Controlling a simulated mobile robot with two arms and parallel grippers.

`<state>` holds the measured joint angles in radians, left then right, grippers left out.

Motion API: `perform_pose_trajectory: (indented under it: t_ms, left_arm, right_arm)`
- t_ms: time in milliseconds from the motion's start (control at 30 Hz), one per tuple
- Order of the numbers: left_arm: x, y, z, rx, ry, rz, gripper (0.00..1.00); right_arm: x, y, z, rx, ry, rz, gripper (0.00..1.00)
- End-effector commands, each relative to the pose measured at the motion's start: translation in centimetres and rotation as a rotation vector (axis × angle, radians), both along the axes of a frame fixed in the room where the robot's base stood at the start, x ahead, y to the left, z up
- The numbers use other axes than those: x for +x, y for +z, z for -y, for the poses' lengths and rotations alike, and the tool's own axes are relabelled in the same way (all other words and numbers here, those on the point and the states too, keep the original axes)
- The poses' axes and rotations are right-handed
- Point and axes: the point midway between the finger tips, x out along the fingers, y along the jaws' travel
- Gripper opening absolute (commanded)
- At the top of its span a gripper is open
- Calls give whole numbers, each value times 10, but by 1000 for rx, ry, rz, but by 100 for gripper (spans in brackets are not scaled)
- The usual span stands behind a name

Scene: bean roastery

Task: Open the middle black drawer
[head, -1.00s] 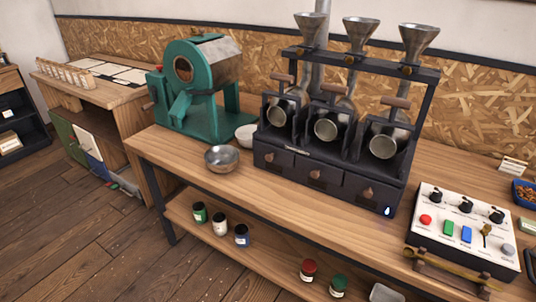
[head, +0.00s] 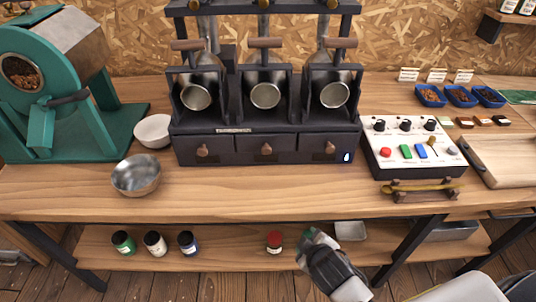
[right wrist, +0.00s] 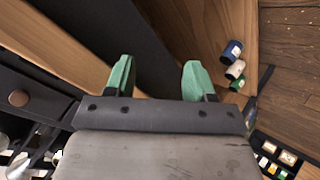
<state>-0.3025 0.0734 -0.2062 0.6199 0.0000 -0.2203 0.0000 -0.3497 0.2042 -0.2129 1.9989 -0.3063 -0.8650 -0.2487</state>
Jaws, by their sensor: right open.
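The middle black drawer (head: 249,147) is shut in the base of the black roaster stand, with a round wooden knob (head: 266,149) on its front. A left drawer (head: 187,153) and a right drawer (head: 307,146) flank it, both shut. My right gripper (head: 314,238) is in front of the table, lower in the head view and to the right of the middle drawer, apart from it. In the right wrist view its two green fingers (right wrist: 157,80) are spread with nothing between them. A dark drawer front with a knob (right wrist: 18,98) shows there at the left. My left gripper is not in view.
A metal bowl (head: 137,175) and a white bowl (head: 153,131) stand left of the stand. A control panel (head: 405,150) stands right of it. The tabletop before the drawers (head: 265,188) is clear. Jars, including a red-lidded one (head: 274,242), stand on the lower shelf.

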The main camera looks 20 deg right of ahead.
Motion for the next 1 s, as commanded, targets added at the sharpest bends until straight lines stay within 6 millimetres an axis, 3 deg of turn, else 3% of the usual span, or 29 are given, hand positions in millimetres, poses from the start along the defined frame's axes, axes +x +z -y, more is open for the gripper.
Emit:
perform_pose_trajectory:
  t_ms: [233, 300, 600, 800, 1000]
  left_arm:
    - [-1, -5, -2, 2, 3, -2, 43]
    - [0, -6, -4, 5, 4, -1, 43]
    - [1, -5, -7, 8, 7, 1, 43]
    - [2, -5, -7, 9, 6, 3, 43]
    - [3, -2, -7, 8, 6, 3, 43]
  right_arm:
    - [5, 73, 1, -61, 17, 126, 54]
    - [19, 97, 1, -144, 72, 222, 54]
    - [72, 134, -17, -496, 335, 518, 54]
    - [92, 150, -32, -690, 482, 661, 54]
    - [109, 154, -38, -736, 515, 694, 54]
